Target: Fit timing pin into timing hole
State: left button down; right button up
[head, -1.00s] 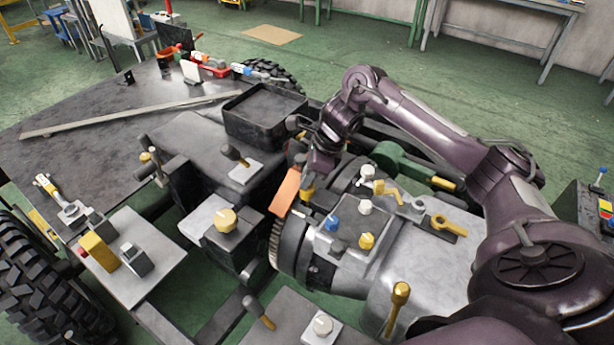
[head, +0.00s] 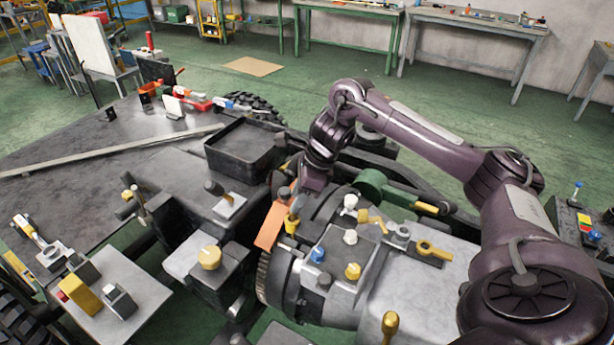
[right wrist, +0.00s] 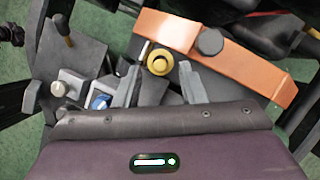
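A yellow-knobbed pin (head: 292,222), which looks like the timing pin, stands at the engine housing beside an orange bracket (head: 270,226). In the right wrist view its round yellow knob (right wrist: 160,62) lies between the fingertips, with a gap on each side. My right gripper (head: 312,182) is above and just behind the knob in the head view. Its two fingers (right wrist: 159,76) are apart and hold nothing. The timing hole is not visible, and I cannot tell how the pin's lower end sits. My left gripper is not in view.
The orange bracket (right wrist: 210,45) runs close beyond the fingers. White, blue and yellow caps (head: 350,237) stand on the engine top. A black open tray (head: 245,150) is to the left. A green part (head: 385,190) lies right of the gripper.

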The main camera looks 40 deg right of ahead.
jog(key=p+v, duration=0.2)
jog(key=v, duration=0.5)
jog(key=shift+r, duration=0.15)
jog(key=shift+s, duration=0.1)
